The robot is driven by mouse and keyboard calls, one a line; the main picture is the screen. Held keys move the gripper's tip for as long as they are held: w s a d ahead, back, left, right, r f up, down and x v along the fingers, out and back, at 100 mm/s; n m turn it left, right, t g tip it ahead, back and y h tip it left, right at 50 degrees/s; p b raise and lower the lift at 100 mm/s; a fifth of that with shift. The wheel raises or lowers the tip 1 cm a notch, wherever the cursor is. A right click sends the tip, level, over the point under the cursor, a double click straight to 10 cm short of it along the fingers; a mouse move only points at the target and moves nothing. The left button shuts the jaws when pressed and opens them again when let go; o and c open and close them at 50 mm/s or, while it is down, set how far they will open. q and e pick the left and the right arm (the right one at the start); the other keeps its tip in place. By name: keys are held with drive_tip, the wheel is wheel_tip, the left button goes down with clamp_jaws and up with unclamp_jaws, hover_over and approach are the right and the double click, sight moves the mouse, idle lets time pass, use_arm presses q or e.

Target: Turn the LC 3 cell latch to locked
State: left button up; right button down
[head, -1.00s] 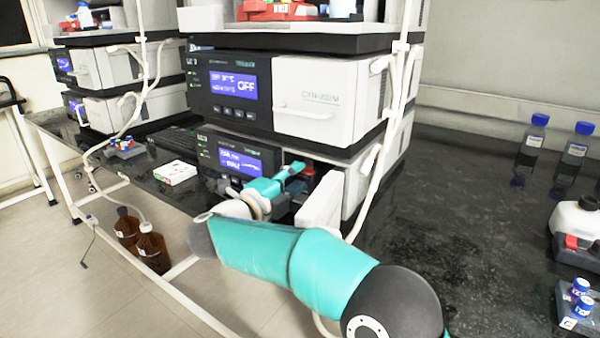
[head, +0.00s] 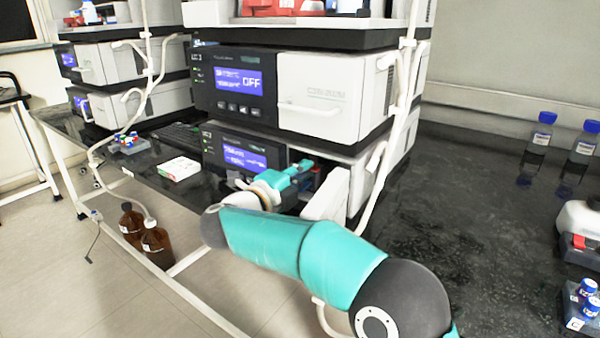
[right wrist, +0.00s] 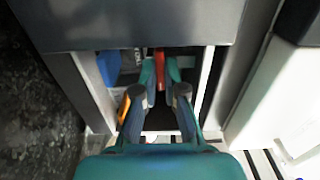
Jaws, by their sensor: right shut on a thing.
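The lower instrument module (head: 235,150) has a lit blue screen, and its white door (head: 328,195) stands open at the right. My right gripper (head: 302,172) reaches into the open bay beside that screen. In the right wrist view, my right gripper (right wrist: 161,82) is shut on a narrow red lever (right wrist: 160,62), which looks like the cell latch. The fingers cover part of the lever, and its locked or unlocked mark cannot be read. My left gripper is not in view.
A blue part (right wrist: 110,65) and an orange part (right wrist: 124,105) sit left of the fingers inside the bay. The upper module (head: 320,95) overhangs it. A white box (head: 179,168) lies on the dark bench. The bench at right is largely clear before the blue-capped bottles (head: 540,135).

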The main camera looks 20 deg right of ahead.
drive_tip(key=shift+n+p, duration=0.6)
drive_tip(key=shift+p, duration=0.25)
drive_tip(key=shift+s+d+f+n+p, duration=0.1)
drive_tip(key=shift+n+p, duration=4.1)
drive_tip(key=shift+p, duration=0.75)
drive_tip(key=shift+d+f+n+p, duration=0.1)
drive_tip(key=shift+n+p, duration=4.1)
drive_tip(key=shift+p, duration=0.7)
drive_tip(key=c, duration=1.3)
unclamp_jaws()
drive_tip(key=shift+o, duration=0.2)
drive_tip(key=shift+r, duration=0.1)
drive_tip(key=shift+a, duration=0.1)
